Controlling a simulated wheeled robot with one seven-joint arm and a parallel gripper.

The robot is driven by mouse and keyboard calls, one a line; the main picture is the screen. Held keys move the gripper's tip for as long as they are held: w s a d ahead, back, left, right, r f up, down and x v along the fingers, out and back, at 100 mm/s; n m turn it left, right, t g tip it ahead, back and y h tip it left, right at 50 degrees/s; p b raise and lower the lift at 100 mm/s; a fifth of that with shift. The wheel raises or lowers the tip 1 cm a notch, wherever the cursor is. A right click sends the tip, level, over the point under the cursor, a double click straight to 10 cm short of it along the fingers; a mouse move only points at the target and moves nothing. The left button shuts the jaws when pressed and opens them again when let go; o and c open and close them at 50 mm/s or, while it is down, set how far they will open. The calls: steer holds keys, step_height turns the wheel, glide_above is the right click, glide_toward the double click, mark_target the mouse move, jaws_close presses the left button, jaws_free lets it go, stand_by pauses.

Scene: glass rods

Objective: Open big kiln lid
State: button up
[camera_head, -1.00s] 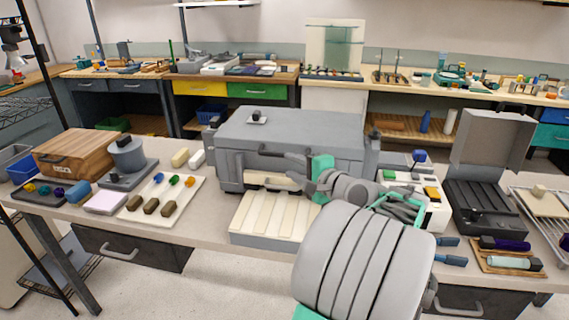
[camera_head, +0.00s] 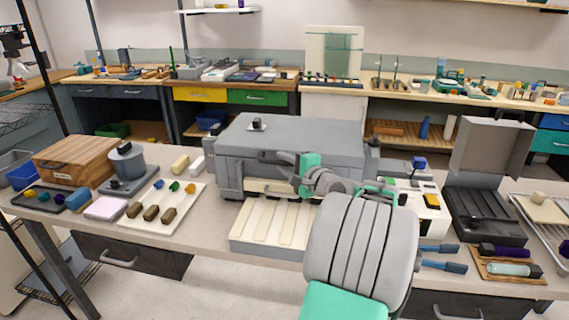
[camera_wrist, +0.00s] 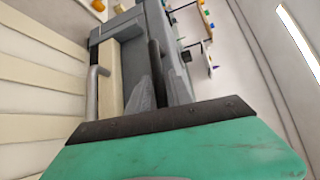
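The big kiln is a large grey box (camera_head: 228,176) in the middle of the table, with a flat grey lid (camera_head: 310,133) that looks down and level. A small dark knob sits on the lid. My gripper (camera_head: 280,156) is at the lid's front edge, reaching in from the right. In the wrist view, its two grey fingers (camera_wrist: 162,85) lie close on both sides of the dark bar of the lid handle (camera_wrist: 153,58) and look shut on it. The fingertip contact is partly hidden. A cream strip and a thinner grey handle (camera_wrist: 92,95) show lower on the kiln front.
A cream slatted tray (camera_head: 268,224) lies in front of the kiln. A small open grey case (camera_head: 487,205) and a white box with coloured buttons (camera_head: 432,215) stand to the right. A wooden box (camera_head: 75,160) and a tray of samples (camera_head: 190,195) are to the left.

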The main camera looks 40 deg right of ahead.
jaws_close()
stand_by(1.1)
